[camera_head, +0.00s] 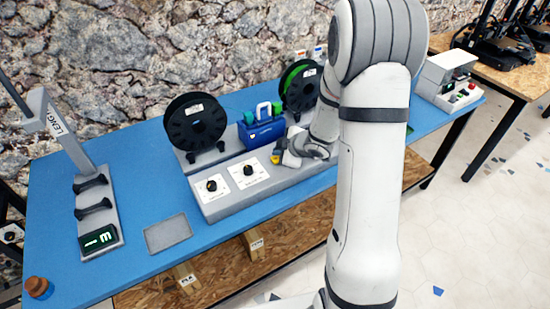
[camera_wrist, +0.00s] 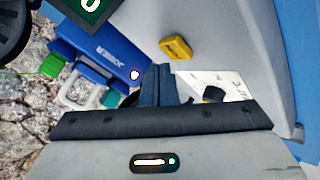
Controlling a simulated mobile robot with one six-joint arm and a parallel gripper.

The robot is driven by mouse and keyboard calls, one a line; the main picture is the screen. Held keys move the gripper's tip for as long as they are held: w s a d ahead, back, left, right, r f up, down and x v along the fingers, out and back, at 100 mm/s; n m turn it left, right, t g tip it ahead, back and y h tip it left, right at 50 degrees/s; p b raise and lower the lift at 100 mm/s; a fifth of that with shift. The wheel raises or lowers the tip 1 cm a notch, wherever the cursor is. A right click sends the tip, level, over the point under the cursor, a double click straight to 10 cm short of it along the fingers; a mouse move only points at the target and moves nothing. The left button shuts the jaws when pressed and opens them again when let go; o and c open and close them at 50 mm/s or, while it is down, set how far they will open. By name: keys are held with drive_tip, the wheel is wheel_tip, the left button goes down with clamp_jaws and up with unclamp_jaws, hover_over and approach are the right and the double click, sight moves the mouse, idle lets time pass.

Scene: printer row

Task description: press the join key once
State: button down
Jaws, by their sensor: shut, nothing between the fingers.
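A small yellow key, the only one I see, stands on the grey console (camera_head: 222,204); it shows in the wrist view (camera_wrist: 175,47) and, small, in the head view (camera_head: 275,159). Its label is not readable. My gripper (camera_wrist: 158,80) is shut and empty, its fingertips just below the yellow key in the wrist picture; I see a gap in the picture but cannot tell the height. The blue joiner (camera_head: 262,133) sits behind the console, with its white handle and green parts; it also shows in the wrist view (camera_wrist: 100,52). In the head view my wrist hides the fingertips.
Two dials, left (camera_head: 212,186) and right (camera_head: 247,170), sit on white plates on the console. A black spool (camera_head: 195,122) and a green-filament spool (camera_head: 300,84) stand behind. A dark screen (camera_wrist: 88,5) is at the wrist view's top. A grey pad (camera_head: 168,234) lies at front left.

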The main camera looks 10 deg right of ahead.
drive_tip(key=shift+r, duration=0.15)
wheel_tip(320, 180, up, 5)
drive_tip(key=p, duration=0.5)
idle(0.3)
